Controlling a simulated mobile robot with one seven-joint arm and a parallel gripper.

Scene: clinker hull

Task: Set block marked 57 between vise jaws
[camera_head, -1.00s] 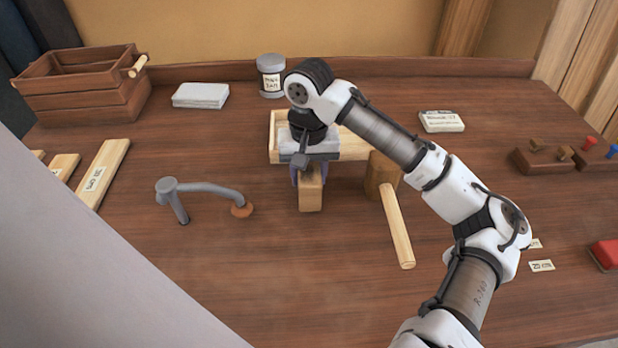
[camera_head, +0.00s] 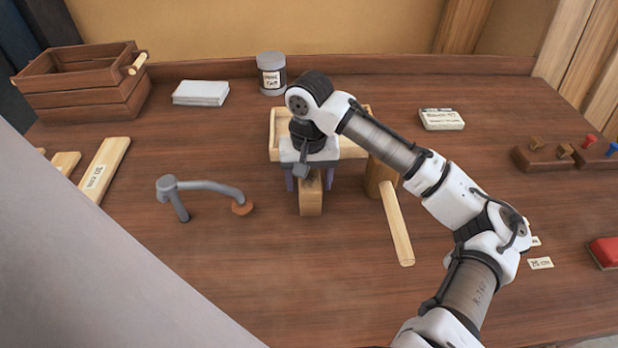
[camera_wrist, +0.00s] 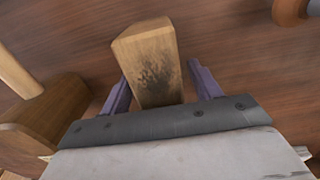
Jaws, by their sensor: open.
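A light wooden block (camera_head: 311,200) stands on the bench below my gripper, in front of a pale wooden tray. In the wrist view the block (camera_wrist: 147,45) has a dark smudge on one face; I read no number on it. My gripper (camera_head: 309,182) is open, with its two purple fingers on either side of the block. The wrist view shows gaps between the block and the fingers (camera_wrist: 158,77). My wrist hides the block's upper part in the head view. I cannot make out vise jaws in either view.
A mallet (camera_head: 397,228) lies close to the right of the block. A grey holdfast (camera_head: 205,187) stands to the left. The pale tray (camera_head: 355,148) is behind my gripper. A slatted crate (camera_head: 80,98) is at the back left. The front middle of the bench is clear.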

